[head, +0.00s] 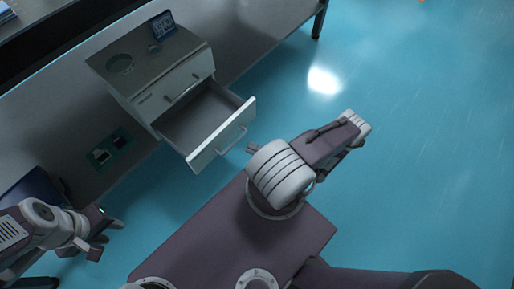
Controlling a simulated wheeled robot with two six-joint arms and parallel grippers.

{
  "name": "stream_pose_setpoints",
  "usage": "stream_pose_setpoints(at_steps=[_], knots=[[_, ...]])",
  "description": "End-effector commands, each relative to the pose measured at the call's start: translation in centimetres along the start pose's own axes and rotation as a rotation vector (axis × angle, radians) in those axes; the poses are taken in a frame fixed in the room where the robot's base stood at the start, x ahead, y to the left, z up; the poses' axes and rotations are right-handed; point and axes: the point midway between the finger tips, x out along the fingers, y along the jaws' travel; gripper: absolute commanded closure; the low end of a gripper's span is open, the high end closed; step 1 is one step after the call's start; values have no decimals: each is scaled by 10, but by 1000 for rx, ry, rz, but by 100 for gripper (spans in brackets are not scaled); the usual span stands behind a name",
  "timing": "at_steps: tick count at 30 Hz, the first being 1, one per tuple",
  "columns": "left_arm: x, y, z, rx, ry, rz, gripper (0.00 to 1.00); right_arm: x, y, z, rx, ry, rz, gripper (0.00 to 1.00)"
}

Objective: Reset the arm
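My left arm comes in from the left edge. Its gripper (107,238) is over the near side of the table, with its fingertips spread apart and nothing seen between them. My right arm (282,172) is folded in the middle, above my purple base and to the right of the open drawer. A small dark tip beside its white striped part, near the drawer front, may be part of the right gripper. The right fingers are mostly hidden by the arm, so their opening cannot be made out.
A white cabinet (139,102) stands on the grey table (252,50). Its lower drawer (203,115) is pulled out, and looks empty. A small display (163,25) and a round dish (120,64) are on top. A dark green item (110,148) lies nearby. Blue floor at right is clear.

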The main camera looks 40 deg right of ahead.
Motion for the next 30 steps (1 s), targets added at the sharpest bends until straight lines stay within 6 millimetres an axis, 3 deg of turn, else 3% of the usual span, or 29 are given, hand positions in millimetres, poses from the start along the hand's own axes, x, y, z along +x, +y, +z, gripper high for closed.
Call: stream_pose_setpoints(at_steps=[6, 23, 26, 30], knots=[[-2, 0, 0, 0, 0, 0, 64, -16, 0, 0, 0, 0, 0, 68], [-4, 0, 0, 0, 0, 0, 64, -14, 3, -1, -19, 41, -15, 68], [-11, 0, -1, 0, 0, 0, 64, -3, 18, -8, -130, 247, -80, 68], [-25, 0, -3, 0, 0, 0, 64, 15, 53, -30, -472, 793, -148, 68]])
